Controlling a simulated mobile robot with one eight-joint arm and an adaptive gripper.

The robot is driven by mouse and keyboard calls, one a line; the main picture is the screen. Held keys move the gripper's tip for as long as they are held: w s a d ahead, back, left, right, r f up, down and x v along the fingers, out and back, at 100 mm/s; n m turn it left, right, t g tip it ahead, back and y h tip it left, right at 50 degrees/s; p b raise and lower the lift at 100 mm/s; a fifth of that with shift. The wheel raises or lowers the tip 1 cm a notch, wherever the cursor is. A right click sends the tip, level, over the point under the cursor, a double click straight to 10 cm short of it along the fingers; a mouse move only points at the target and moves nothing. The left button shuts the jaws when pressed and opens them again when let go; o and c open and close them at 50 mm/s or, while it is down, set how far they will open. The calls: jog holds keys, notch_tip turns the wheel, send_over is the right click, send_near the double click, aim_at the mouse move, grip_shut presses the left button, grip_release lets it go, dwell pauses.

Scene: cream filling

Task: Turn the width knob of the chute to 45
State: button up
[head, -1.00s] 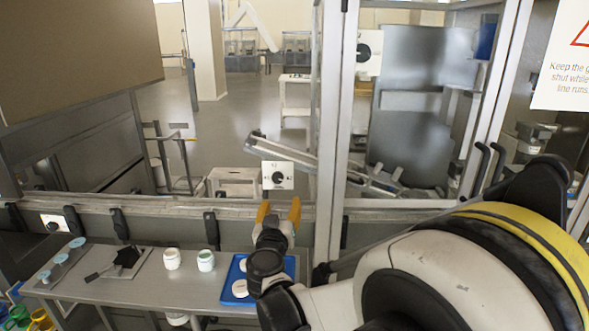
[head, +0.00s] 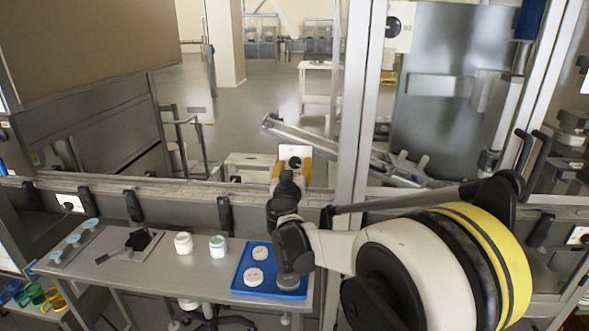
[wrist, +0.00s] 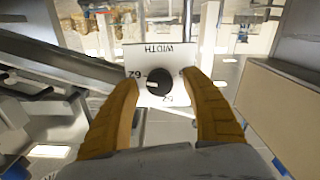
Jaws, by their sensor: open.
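The width knob (wrist: 160,82) is a round black knob on a white plate (wrist: 165,54). The plate reads WIDTH, upside down in the wrist view, with numbers around the knob; I cannot tell the exact setting. In the head view the plate (head: 300,151) stands behind the rail, with the knob partly hidden by my gripper. My gripper (wrist: 160,78) is open, its yellow fingers on either side of the knob. I cannot tell whether either fingertip touches it. It also shows in the head view (head: 292,168), in front of the plate.
The grey chute (head: 320,137) slopes behind the plate. A metal post (head: 356,110) stands just right of my gripper, and a rail (head: 150,188) runs in front.

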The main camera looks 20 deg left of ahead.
jog(key=c, duration=1.2)
